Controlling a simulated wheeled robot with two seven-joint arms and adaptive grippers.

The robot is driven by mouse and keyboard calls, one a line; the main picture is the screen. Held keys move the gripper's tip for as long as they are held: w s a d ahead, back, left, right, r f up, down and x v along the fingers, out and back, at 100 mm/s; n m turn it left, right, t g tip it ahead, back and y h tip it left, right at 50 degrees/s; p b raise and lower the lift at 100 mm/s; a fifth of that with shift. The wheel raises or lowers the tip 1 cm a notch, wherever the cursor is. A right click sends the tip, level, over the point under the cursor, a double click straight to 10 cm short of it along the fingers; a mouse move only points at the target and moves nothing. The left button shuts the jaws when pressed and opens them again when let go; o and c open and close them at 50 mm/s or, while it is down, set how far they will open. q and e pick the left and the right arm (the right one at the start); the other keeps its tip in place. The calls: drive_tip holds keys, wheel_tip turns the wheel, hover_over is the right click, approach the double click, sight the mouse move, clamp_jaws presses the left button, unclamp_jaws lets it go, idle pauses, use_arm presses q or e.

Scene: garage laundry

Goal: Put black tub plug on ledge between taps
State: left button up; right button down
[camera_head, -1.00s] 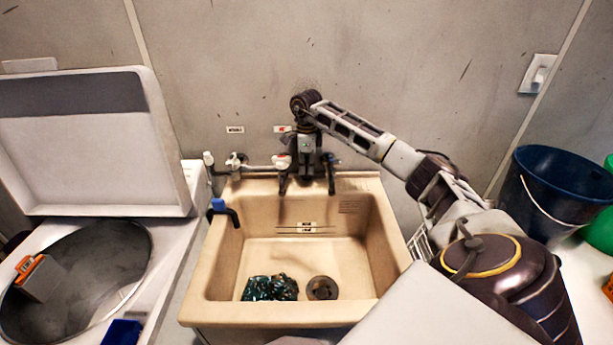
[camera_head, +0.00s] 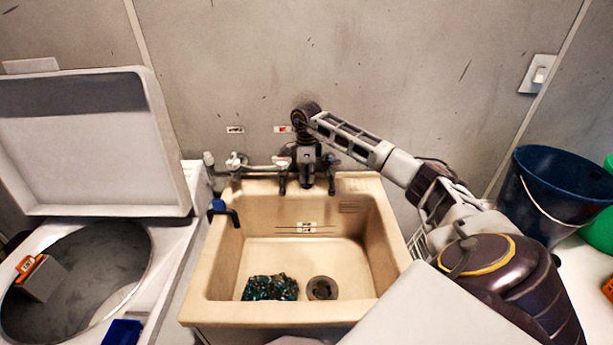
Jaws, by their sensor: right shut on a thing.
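My right gripper (camera_head: 307,188) points down at the back rim of the beige sink (camera_head: 225,262), beside the taps. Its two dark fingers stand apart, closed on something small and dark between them. This is likely the black tub plug, but it hardly shows against the fingers. One white tap (camera_head: 234,162) is at the left of the wall pipe. The other tap (camera_head: 282,162) is right beside the gripper's left finger. The back ledge (camera_head: 262,187) of the sink runs below them and looks bare left of the gripper. My left gripper is out of view.
A dark patterned cloth (camera_head: 270,288) lies in the basin beside the round drain (camera_head: 322,288). A blue-handled hook (camera_head: 222,209) hangs over the left rim. An open-lidded washer (camera_head: 92,150) stands left; a blue bucket (camera_head: 556,195) stands right.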

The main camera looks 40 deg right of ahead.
drive_tip(key=shift+f, duration=0.15)
drive_tip(key=c, duration=1.6)
unclamp_jaws()
drive_tip(key=shift+o, duration=0.3)
drive_tip(key=shift+r, duration=0.95)
wheel_tip(320, 180, up, 8)
drive_tip(key=shift+r, duration=0.2)
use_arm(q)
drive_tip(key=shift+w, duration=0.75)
use_arm(e)
drive_tip(key=shift+r, duration=1)
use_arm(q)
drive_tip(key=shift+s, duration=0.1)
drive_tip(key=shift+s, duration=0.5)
